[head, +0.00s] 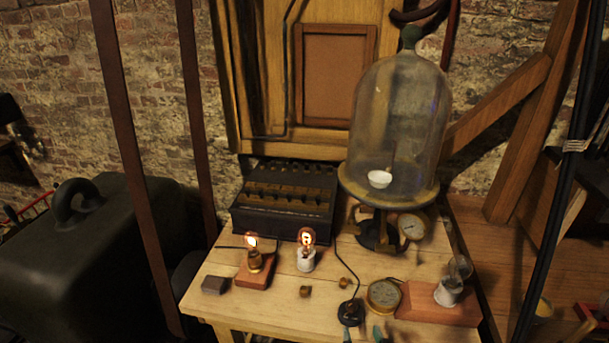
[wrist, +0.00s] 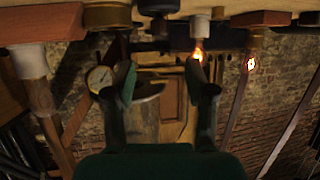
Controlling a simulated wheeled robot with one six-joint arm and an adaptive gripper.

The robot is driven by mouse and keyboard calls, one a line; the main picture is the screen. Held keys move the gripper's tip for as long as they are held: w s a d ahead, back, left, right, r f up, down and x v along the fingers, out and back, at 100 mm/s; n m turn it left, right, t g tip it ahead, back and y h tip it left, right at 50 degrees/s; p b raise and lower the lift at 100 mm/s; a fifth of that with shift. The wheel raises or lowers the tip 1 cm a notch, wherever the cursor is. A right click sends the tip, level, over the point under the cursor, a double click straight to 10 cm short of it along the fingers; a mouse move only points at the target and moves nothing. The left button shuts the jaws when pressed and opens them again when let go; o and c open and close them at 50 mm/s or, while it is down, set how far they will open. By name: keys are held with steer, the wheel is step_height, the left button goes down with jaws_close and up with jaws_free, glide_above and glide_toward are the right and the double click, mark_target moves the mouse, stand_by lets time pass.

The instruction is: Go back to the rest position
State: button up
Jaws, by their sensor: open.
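My gripper (wrist: 162,82) is open in the wrist view, its two dark green fingers apart with nothing between the tips. That view is upside down, with the table at its top. In the head view, only what look like my greenish fingertips (head: 363,334) show at the bottom edge, by the table's front. The rest of my arm is out of frame there. The fingers seem apart from the things on the table, though the exact gap is hard to tell.
A dark post (head: 130,150) stands left.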

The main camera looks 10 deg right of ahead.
steer(key=s+f+n+y, duration=0.1)
steer(key=s+f, duration=0.2)
steer(key=s, duration=0.9)
steer(key=s+f+n+y, duration=0.1)
steer(key=s+f, duration=0.1)
steer(key=s, duration=0.9)
steer(key=s+d+r+t, duration=0.1)
steer(key=s+r, duration=0.2)
steer(key=s, duration=0.6)
steer(key=shift+s+d+r+m+h, duration=0.2)
steer(key=shift+r+m+h, duration=0.1)
steer(key=shift+r+m, duration=0.1)
